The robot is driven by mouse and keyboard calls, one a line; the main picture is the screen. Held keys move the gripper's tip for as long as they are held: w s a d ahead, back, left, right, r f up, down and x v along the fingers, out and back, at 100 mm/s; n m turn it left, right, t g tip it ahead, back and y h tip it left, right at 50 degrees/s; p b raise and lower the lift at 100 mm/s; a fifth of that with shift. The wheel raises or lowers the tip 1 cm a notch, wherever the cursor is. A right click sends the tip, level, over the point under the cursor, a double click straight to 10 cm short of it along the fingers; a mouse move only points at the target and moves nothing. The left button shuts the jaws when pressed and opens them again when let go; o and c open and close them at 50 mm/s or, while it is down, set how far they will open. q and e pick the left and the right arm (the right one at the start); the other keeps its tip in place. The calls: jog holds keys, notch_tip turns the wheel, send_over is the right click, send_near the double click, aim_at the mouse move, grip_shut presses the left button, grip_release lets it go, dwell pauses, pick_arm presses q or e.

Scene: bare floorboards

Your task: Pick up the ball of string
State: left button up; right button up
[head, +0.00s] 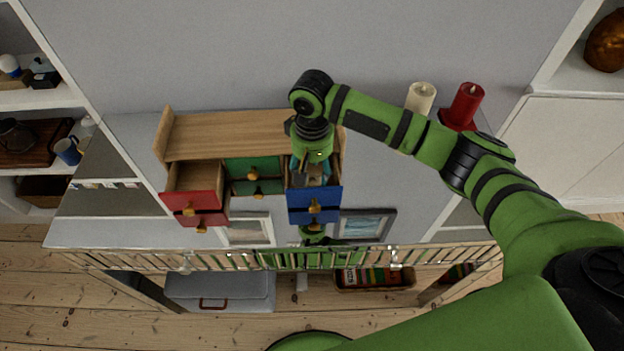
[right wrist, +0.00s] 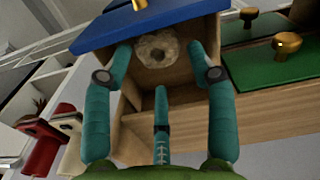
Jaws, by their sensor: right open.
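The ball of string (right wrist: 157,50) is a pale, round, coiled ball with a dark centre. It lies inside the open drawer with the blue front (right wrist: 135,28), which also shows in the head view (head: 313,196). My right gripper (head: 311,171) points down into this drawer from above. In the right wrist view its teal fingers (right wrist: 163,75) are spread apart, with the ball beyond and between their tips; no grip on it shows. In the head view the gripper and wrist hide much of the drawer's inside, and I cannot make out the ball clearly. My left gripper is not in view.
The small wooden drawer cabinet (head: 225,128) stands on a shelf top against the wall. A cream candle (head: 421,98) and a red candle (head: 466,105) stand right of the cabinet, near my right arm.

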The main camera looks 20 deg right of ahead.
aim_at(312, 179)
notch_tip(312, 179, down, 4)
jog(key=shift+r+p, duration=0.1)
jog(key=shift+p, duration=0.3)
jog(key=shift+f, duration=0.35)
jog(key=shift+c, duration=0.4)
jog(key=c, duration=0.8)
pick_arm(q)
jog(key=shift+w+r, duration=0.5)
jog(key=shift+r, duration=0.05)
